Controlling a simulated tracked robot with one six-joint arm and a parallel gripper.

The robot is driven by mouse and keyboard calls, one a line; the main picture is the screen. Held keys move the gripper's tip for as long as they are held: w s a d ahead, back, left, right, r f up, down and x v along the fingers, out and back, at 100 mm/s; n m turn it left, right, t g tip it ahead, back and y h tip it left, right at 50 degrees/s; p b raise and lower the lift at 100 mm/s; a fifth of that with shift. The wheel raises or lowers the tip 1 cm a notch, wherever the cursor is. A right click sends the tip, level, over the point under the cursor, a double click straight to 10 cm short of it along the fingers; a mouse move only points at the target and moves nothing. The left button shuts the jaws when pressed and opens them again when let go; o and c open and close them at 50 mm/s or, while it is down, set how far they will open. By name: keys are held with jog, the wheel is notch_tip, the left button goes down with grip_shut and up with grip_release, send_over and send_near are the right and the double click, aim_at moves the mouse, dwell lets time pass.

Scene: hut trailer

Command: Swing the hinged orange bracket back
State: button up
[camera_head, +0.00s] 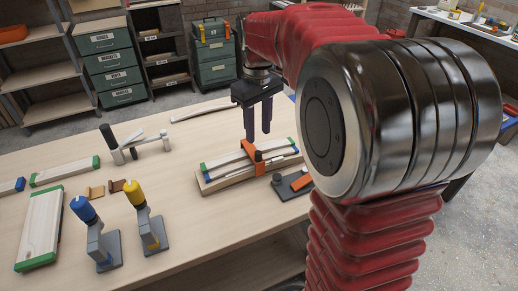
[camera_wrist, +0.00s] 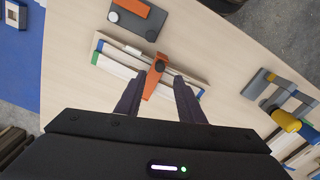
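The hinged orange bracket (camera_head: 252,152) lies across a fixture (camera_head: 215,184) of pale strips with blue and green ends on the table. In the wrist view the bracket (camera_wrist: 155,76) has a dark round knob on it, and its near end shows between my fingers. My gripper (camera_head: 258,136) points down just above and behind the bracket in the head view. In the wrist view my gripper (camera_wrist: 157,84) has its two dark fingers apart, one on each side of the bracket. I cannot tell whether either finger touches it.
A dark grey plate with an orange bar (camera_head: 301,183) lies right of the fixture. A blue-topped stand (camera_head: 96,238) and a yellow-topped stand (camera_head: 148,222) stand to the left, near a green-ended board (camera_head: 40,228). The table (camera_head: 185,175) is bare between them and the fixture.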

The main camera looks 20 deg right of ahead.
aim_at(259, 152)
notch_tip(259, 152, down, 8)
jog(key=shift+r, duration=0.1)
dwell(0.4)
grip_shut()
jog(key=shift+d, duration=0.1)
dwell(0.5)
